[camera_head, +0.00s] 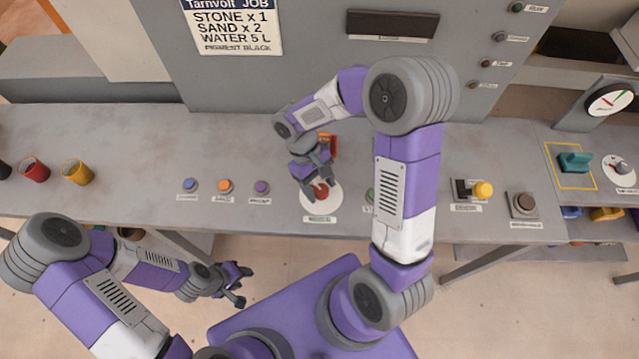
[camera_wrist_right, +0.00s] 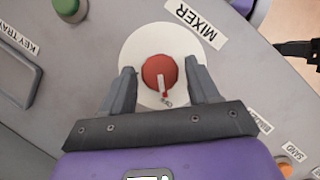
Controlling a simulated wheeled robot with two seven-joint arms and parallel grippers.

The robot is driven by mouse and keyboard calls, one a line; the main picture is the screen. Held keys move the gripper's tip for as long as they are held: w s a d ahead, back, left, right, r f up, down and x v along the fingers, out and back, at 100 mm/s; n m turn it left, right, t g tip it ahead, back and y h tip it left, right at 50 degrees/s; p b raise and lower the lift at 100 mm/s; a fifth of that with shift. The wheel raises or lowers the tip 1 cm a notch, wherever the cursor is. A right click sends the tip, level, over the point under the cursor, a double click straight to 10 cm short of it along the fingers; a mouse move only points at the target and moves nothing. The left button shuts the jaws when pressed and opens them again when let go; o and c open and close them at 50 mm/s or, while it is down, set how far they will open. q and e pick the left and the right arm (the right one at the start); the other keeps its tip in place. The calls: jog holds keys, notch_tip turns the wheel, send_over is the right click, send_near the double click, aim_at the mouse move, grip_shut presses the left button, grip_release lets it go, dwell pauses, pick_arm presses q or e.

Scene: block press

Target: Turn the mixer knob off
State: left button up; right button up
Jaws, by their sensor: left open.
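The mixer knob (camera_wrist_right: 158,74) is a round red knob with a pale pointer, on a white disc (camera_wrist_right: 128,60) labelled MIXER in the right wrist view. In the head view the knob (camera_head: 320,189) shows partly, below my right gripper (camera_head: 312,187). In the right wrist view my right gripper (camera_wrist_right: 160,82) is open, with one finger on each side of the knob. I cannot tell whether the fingers touch it. My left gripper (camera_head: 241,285) is open and empty in front of the bench, away from the knob.
The grey bench (camera_head: 130,190) carries blue (camera_head: 190,185), orange (camera_head: 225,186) and purple (camera_head: 262,187) buttons left of the knob. A green button (camera_wrist_right: 66,8) is close by. A yellow-knobbed lever (camera_head: 483,190) stands to the right. Red (camera_head: 35,170) and yellow (camera_head: 76,172) cups stand far left.

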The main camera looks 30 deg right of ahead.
jog(key=shift+o, duration=0.4)
jog(key=shift+r, duration=0.1)
jog(key=p+v, duration=0.1)
jog(key=v, duration=0.6)
jog(key=shift+r+p, duration=0.2)
jog(key=shift+p, duration=0.2)
jog(key=shift+w, duration=0.1)
